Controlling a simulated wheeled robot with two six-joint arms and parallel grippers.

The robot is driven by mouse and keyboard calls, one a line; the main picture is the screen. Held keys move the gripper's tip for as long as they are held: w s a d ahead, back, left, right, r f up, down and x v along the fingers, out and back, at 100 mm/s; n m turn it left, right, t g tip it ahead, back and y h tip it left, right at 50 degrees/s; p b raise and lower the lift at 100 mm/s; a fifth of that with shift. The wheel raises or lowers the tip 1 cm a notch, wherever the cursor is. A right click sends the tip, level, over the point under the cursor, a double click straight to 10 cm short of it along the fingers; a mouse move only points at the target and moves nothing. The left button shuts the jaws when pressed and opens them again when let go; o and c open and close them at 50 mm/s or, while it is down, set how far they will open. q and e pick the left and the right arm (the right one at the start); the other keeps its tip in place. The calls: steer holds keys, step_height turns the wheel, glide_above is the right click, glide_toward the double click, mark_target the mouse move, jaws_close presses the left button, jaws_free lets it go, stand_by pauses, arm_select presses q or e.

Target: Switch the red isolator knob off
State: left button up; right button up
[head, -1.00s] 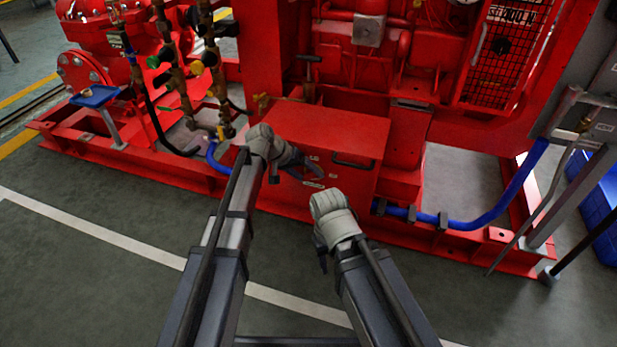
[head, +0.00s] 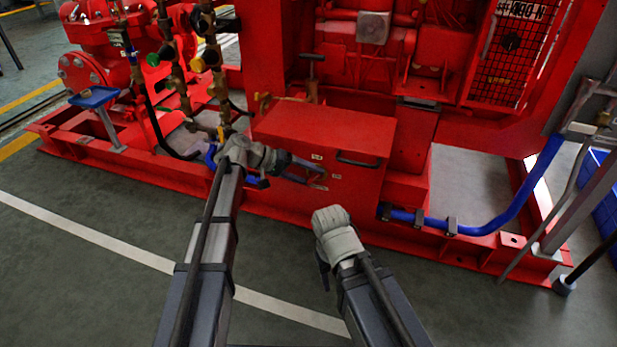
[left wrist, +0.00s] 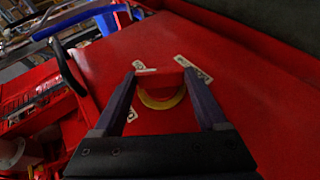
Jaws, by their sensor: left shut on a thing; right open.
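The red isolator knob (left wrist: 160,88) sits on a yellow backing on the red box's side face, between small white labels too small to read. My left gripper has its two dark fingers on either side of the knob in the left wrist view (left wrist: 160,78), shut on it. In the head view my left gripper (head: 318,174) reaches in sideways from the left against the front of the red box (head: 325,128); the knob is hard to make out there. My right gripper (head: 325,278) is open and empty, lower down in front of the box, its fingers mostly hidden.
A blue hose (head: 480,225) runs along the red base frame to the right of the box. Valves and pipes (head: 210,65) stand at the left. A black handle (head: 357,160) is on the box front. The grey floor (head: 90,270) in front is clear.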

arm_select(q)
steer(key=o, duration=1.3)
steer(key=shift+a, duration=0.1)
steer(key=shift+a+r+p, duration=0.25)
steer(key=shift+r+p, duration=0.05)
steer(key=shift+p, duration=0.05)
steer(key=p+v, duration=0.3)
steer(key=v, duration=0.4)
steer(key=shift+s+f, duration=0.1)
